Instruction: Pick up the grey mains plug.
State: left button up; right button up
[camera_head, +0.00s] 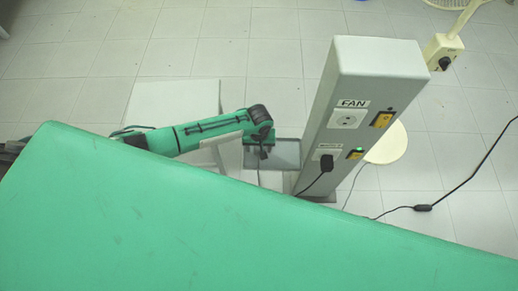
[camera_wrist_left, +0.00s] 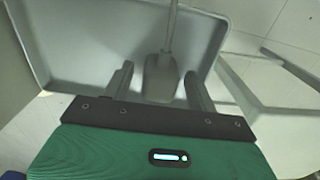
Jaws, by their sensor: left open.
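The grey mains plug (camera_wrist_left: 162,80) shows in the left wrist view, with its grey cord running up from it. It lies over a shallow grey tray (camera_wrist_left: 85,45); whether it touches the tray floor I cannot tell. My left gripper (camera_wrist_left: 158,88) is open, with one finger on each side of the plug and a visible gap at each side. In the head view my left gripper (camera_head: 262,153) points down at the left end of the tray (camera_head: 288,155). The plug cannot be made out there. My right gripper is not in view.
A grey post (camera_head: 350,90) stands right of the tray. Its upper socket, marked FAN (camera_head: 348,119), is empty; a black plug (camera_head: 327,163) sits in the lower one. A cream fan stand (camera_head: 443,50) is at upper right. Black cable (camera_head: 423,207) lies at right.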

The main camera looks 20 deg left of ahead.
pick_arm(q)
jog(key=shift+c, duration=0.5)
jog(key=c, duration=1.1)
jog(key=shift+o, duration=0.2)
